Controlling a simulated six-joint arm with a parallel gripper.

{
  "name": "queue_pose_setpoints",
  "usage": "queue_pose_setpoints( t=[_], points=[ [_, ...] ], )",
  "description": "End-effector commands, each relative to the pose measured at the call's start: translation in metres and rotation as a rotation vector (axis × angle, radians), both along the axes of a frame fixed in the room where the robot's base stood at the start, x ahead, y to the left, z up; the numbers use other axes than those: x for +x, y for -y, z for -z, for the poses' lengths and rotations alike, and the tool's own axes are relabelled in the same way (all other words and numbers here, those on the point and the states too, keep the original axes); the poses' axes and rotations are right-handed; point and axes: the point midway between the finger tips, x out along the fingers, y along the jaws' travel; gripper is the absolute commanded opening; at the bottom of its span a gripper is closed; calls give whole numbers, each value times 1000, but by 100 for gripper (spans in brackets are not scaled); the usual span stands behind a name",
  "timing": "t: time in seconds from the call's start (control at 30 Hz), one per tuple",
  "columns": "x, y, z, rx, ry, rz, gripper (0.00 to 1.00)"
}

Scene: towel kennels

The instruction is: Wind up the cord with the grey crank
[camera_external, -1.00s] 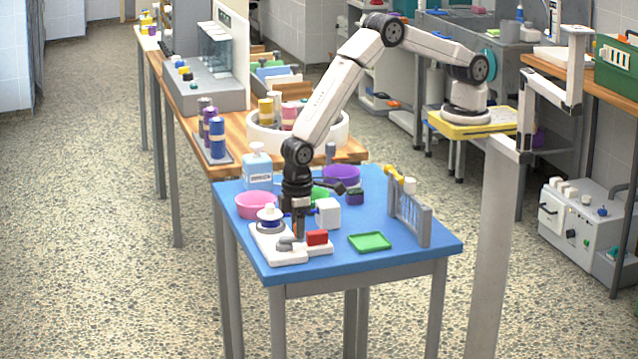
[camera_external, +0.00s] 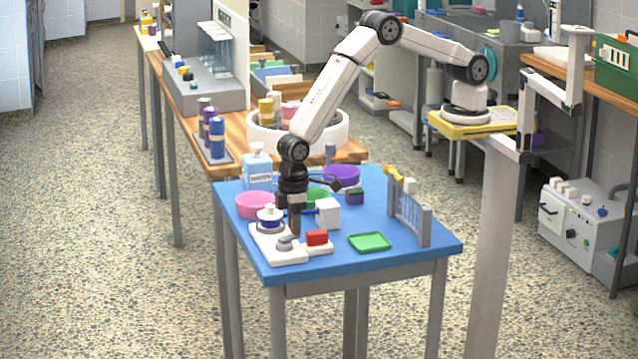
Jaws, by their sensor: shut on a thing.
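A white winding unit (camera_external: 262,236) stands at the front left of the blue table. It carries a white and grey spool (camera_external: 269,216) and the low grey crank (camera_external: 284,243). My gripper (camera_external: 295,232) points straight down beside the crank and is shut on its handle; the fingers mostly hide the grip. A thin blue piece, possibly the cord (camera_external: 309,211), shows between the gripper and a white cube (camera_external: 328,213); where its ends go is hidden. A red block (camera_external: 317,238) sits on a white base right of the crank.
A pink bowl (camera_external: 255,205), a purple bowl (camera_external: 341,175) and a white-blue bottle (camera_external: 258,168) stand toward the back. The front right corner is clear.

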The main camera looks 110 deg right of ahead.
Motion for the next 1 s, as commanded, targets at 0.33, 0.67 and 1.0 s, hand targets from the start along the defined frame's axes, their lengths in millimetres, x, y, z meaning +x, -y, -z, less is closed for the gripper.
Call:
queue_pose_setpoints(
  t=[0.33,0.67,1.0],
  points=[
    [16,11,-4,5,16,1,0],
    [18,14,-4,5,14,0,0],
    [26,15,-4,5,15,1,0]
  ],
)
